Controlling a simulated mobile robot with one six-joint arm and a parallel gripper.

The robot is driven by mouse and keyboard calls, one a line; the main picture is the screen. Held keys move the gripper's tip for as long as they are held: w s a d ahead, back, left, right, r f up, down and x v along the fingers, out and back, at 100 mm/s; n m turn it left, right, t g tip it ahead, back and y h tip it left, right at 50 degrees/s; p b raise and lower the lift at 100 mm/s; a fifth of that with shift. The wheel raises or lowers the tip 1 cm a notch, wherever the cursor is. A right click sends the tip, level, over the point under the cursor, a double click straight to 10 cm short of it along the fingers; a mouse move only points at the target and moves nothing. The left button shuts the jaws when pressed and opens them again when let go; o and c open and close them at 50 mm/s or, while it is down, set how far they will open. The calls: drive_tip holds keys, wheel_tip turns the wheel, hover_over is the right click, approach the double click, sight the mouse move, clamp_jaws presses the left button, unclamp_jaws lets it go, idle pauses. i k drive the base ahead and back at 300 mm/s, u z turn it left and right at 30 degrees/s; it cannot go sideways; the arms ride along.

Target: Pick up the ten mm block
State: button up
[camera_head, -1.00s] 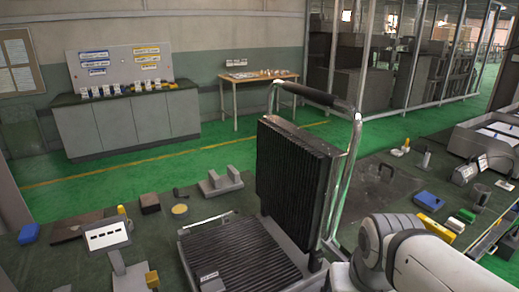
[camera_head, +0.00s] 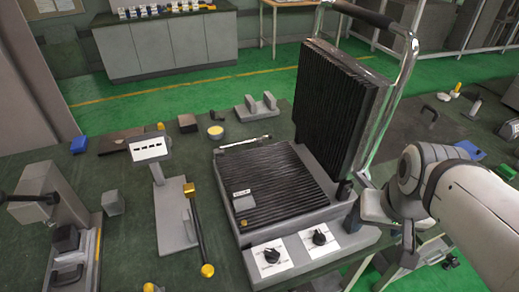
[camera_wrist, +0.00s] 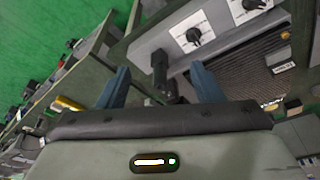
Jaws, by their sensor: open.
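A small grey block (camera_head: 244,203) lies on the black ribbed lower plate (camera_head: 285,180) of the heating press, at its front left corner beside a small white label. Its size marking is too small to read, so I cannot tell if it is the ten mm block. The label (camera_wrist: 283,68) also shows at the right of the wrist view. My gripper (camera_wrist: 160,70) is open, with two blue-grey fingers apart and nothing visibly held. A dark handle part of the press shows between and beyond them. In the head view my arm is right of the press, away from the block.
The ribbed upper plate (camera_head: 340,105) stands raised with a metal frame handle (camera_head: 402,75). Two knobs (camera_head: 271,255) are on the press front. Left are a display stand (camera_head: 150,148), a yellow-ended rod (camera_head: 199,232) and a clamp device (camera_head: 55,225).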

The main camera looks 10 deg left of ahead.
sight(242, 197)
drive_tip(key=u, duration=0.8)
drive_tip(key=k, duration=0.6)
drive_tip(key=u, duration=0.3)
drive_tip(key=i, duration=0.5)
drive_tip(key=z, duration=0.05)
